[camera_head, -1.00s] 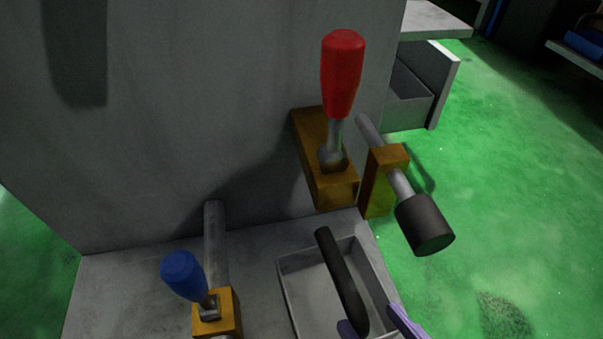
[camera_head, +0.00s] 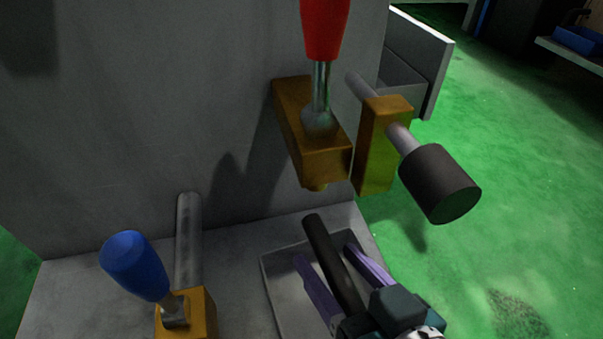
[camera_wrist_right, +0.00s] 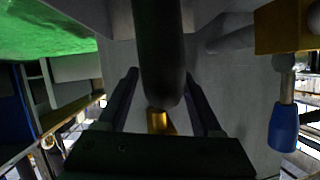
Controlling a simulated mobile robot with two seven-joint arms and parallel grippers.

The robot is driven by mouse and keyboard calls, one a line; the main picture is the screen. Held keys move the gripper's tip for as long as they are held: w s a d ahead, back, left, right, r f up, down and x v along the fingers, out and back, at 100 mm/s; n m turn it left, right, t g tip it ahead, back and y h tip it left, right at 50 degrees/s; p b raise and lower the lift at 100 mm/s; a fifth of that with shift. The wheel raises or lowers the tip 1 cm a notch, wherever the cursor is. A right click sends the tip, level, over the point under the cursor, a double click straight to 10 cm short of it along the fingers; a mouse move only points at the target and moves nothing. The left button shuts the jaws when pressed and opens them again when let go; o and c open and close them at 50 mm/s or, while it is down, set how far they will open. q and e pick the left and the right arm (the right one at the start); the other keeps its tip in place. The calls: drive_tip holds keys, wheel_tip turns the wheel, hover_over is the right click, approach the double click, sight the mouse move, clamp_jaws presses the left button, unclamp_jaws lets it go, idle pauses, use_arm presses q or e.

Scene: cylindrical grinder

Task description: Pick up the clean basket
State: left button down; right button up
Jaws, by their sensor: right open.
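The clean basket is a grey open box (camera_head: 277,287) with a thick black handle (camera_head: 322,245) across its top. It sits on the grey ledge of the machine, low in the head view. My right gripper (camera_head: 325,252) is open, with its purple fingers on either side of the black handle. In the right wrist view the handle (camera_wrist_right: 158,55) runs between the two dark fingers, with a gap visible on both sides. My right gripper's body covers the near part of the basket. My left gripper is not in view.
A lever with a red grip (camera_head: 324,25) and a black knob (camera_head: 440,184) on a rod stand just behind the basket. A blue-gripped lever (camera_head: 136,266) stands to its left. Green floor (camera_head: 500,215) is open at right.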

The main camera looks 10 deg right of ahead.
drive_tip(key=shift+c, duration=0.4)
drive_tip(key=shift+s, duration=0.15)
drive_tip(key=c, duration=0.3)
clamp_jaws()
idle(0.4)
